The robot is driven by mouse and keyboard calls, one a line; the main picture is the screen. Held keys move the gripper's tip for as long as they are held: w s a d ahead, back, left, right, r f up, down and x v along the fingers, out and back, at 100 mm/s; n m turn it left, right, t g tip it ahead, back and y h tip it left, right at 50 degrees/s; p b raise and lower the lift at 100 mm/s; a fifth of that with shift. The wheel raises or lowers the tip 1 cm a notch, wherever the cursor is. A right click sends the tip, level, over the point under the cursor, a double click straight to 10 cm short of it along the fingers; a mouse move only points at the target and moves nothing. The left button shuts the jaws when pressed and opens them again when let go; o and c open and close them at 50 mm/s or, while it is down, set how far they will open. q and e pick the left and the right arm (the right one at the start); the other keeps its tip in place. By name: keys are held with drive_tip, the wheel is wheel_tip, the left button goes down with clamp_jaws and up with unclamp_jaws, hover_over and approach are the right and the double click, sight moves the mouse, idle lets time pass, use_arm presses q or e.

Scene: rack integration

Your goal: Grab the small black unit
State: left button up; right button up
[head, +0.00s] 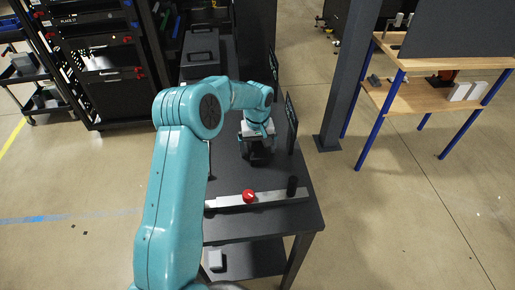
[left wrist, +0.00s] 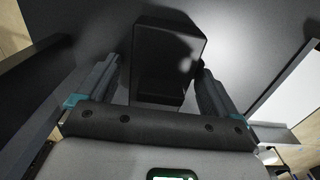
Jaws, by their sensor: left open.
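The small black unit (left wrist: 168,50) is a dark box with rounded edges, in the upper middle of the left wrist view. My left gripper (left wrist: 158,72) is open, with one finger at each side of the box. The right finger looks very close to its side; I cannot tell whether it touches. In the head view my left gripper (head: 258,155) is low over the dark table, and the unit is hard to make out there against the dark gripper. My right gripper is in neither view.
Upright dark panels (head: 291,122) stand right of the gripper. A grey case (head: 200,50) is behind. A post (head: 345,75) stands right.

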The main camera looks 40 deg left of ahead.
use_arm(q)
drive_tip(key=shift+d+r, duration=0.1)
drive_tip(key=shift+d, duration=0.1)
drive_tip(key=shift+s, duration=0.15)
drive_tip(key=c, duration=0.4)
drive_tip(key=shift+a, duration=0.1)
drive_tip(key=c, duration=0.5)
drive_tip(key=shift+c, duration=1.4)
